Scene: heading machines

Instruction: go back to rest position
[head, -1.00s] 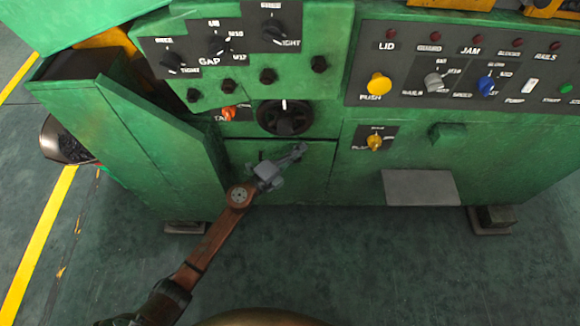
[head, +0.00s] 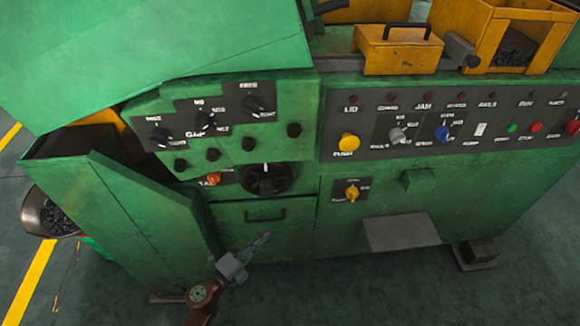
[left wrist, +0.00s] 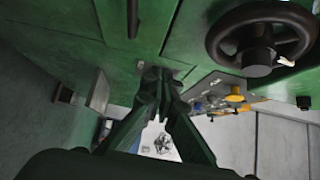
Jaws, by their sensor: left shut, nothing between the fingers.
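My left gripper (head: 262,240) is low in front of the green heading machine (head: 270,225), at the bottom of the head view. It is below the drawer handle (head: 265,216) and the black handwheel (head: 263,179), apart from both. In the left wrist view its fingers (left wrist: 158,78) are together with nothing between them. The handwheel also shows at the upper right of that view (left wrist: 258,46). My right gripper is in neither view.
A dark panel with a yellow push button (head: 347,143) and knobs is at right. A grey plate (head: 401,233) juts from the front. A bin of dark parts (head: 48,213) stands at left. Yellow boxes (head: 396,52) sit on top. Floor is free at lower right.

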